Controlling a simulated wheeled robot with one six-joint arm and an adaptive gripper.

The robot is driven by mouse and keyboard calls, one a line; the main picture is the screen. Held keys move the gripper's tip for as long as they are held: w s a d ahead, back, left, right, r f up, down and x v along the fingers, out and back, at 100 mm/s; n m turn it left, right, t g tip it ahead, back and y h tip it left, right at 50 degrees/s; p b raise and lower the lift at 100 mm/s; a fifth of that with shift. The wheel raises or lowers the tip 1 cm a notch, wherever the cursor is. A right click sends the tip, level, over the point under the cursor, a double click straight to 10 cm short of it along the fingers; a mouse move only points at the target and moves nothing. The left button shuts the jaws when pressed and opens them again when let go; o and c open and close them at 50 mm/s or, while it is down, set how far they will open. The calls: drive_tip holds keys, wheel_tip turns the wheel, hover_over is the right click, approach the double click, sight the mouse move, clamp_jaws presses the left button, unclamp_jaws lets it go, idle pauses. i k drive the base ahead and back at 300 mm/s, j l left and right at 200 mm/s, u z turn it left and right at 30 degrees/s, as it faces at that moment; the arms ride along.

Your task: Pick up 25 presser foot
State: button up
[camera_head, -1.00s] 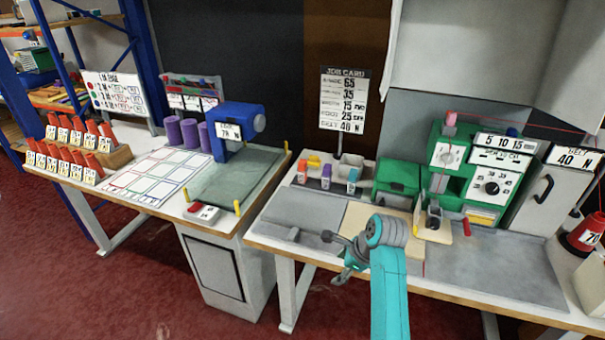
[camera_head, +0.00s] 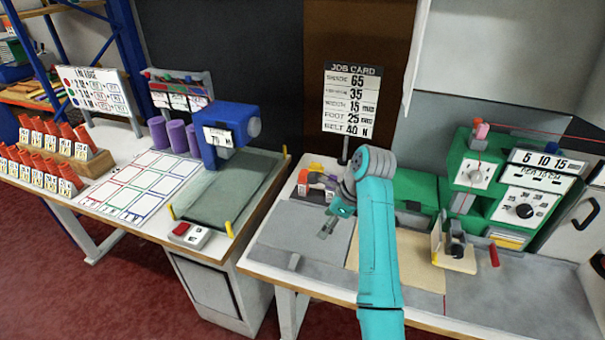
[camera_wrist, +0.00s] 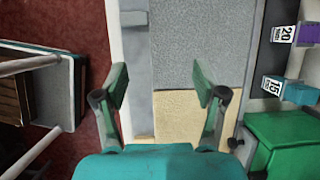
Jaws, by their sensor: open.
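My gripper (camera_head: 328,228) is open and empty above the grey and tan worktop of the right bench; its two fingers also show in the wrist view (camera_wrist: 160,88). Small labelled feet stand at the back of this bench. In the wrist view a purple one marked 20 (camera_wrist: 288,35) and a teal one marked 15 (camera_wrist: 280,87) are at the right edge, apart from my fingers. In the head view an orange-red foot (camera_head: 303,180) stands left of the purple one (camera_head: 331,186); I cannot read its label. No label reading 25 is legible on a foot. My arm hides part of the row.
A job card (camera_head: 351,100) on a post reads foot 25. A green box (camera_head: 412,190) and green machine (camera_head: 475,175) stand to the right. A blue machine (camera_head: 225,130) is on the left bench. The grey worktop (camera_head: 295,225) is mostly clear.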

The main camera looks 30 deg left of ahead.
sight(304, 187)
drive_tip(key=i+j, duration=0.75)
drive_tip(key=i, duration=0.25)
